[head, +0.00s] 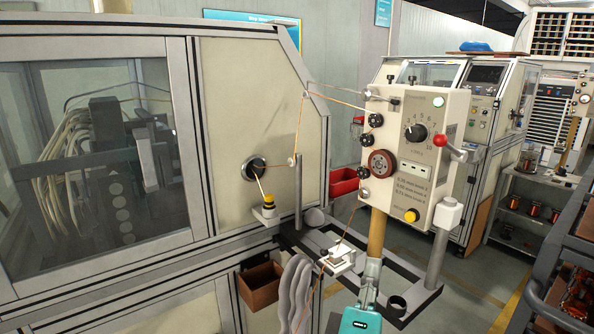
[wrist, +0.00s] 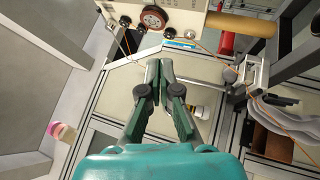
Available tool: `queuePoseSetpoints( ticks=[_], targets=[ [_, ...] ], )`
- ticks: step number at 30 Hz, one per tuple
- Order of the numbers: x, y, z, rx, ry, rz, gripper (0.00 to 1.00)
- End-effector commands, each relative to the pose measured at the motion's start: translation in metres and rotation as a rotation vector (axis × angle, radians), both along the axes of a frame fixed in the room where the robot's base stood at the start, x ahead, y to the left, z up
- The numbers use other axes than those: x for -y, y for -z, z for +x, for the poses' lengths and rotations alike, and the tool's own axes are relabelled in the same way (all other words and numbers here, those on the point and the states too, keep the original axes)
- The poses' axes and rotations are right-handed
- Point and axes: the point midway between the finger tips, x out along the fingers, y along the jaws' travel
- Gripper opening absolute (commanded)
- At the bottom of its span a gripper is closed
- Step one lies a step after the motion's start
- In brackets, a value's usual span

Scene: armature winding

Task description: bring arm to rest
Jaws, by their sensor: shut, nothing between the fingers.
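My gripper (wrist: 158,66) is shut and empty in the wrist view, its dark green fingers together in front of the teal body. In the head view, my teal and grey arm end (head: 362,318) shows at the bottom centre, below the cream tensioner box (head: 410,150). The box carries a dial, a red-brown wheel and a red knob, and copper wire runs over its small pulleys. It also shows along the top of the wrist view (wrist: 185,12). The fingers look apart from everything around them, though their exact distance is unclear.
A large winding machine (head: 255,110) with a window fills the left. A black frame (head: 415,297) lies under the box, beside a tan post (head: 377,233). A brown bin (head: 260,285) and grey wavy pieces (head: 294,285) stand at lower left. Shelves (head: 515,210) are at right.

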Motion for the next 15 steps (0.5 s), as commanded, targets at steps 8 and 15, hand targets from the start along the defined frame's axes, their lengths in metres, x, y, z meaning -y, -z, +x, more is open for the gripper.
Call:
queuePoseSetpoints(
  ticks=[8, 15],
  targets=[
    [0.006, 0.104, -0.025, -0.088, -0.196, 0.129, 0.0],
    [0.014, 0.18, -0.067, -0.164, -0.334, 0.312, 0.0]
  ],
)
